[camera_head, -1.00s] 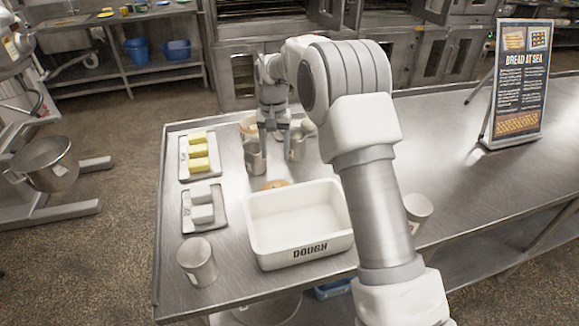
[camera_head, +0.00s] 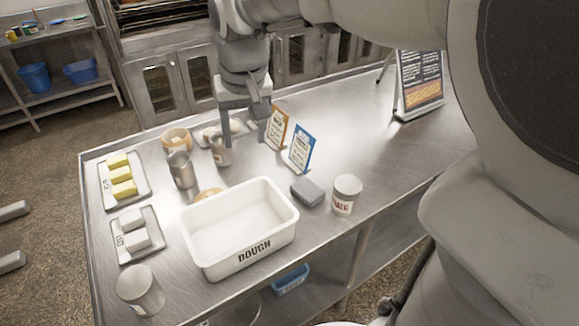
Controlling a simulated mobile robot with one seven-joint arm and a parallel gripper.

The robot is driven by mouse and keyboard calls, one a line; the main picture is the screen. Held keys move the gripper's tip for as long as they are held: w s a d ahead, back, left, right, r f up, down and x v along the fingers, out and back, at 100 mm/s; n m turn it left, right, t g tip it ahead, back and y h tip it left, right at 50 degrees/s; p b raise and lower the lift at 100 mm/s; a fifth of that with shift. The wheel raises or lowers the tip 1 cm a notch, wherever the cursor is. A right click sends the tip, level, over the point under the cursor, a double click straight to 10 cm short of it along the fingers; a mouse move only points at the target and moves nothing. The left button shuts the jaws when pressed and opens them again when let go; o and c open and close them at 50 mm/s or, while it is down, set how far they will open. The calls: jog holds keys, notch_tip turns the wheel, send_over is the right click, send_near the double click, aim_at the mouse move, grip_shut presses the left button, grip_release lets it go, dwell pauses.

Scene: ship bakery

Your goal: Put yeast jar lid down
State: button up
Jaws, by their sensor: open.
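My gripper (camera_head: 243,138) hangs fingers-down over the back of the steel table, open, with no lid visible between its fingers. A metal cup (camera_head: 221,152) stands just below and behind the fingers; I cannot tell if they touch it. I cannot tell which item is the yeast jar lid.
A white DOUGH tub (camera_head: 190,248) fills the table's middle. A metal cup (camera_head: 182,168), butter tray (camera_head: 142,190), white-block tray (camera_head: 152,252) and canister (camera_head: 140,290) stand left. A grey block (camera_head: 307,191) and two cards (camera_head: 301,148) stand right.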

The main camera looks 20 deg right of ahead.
jog(key=s+d+f+t, duration=0.1)
jog(key=s+d+t, duration=0.1)
jog(key=s, duration=1.4)
jog(key=shift+s+d+f+n+t, duration=0.2)
jog(key=shift+s+d+n+t, duration=0.15)
jog(key=shift+d, duration=0.3)
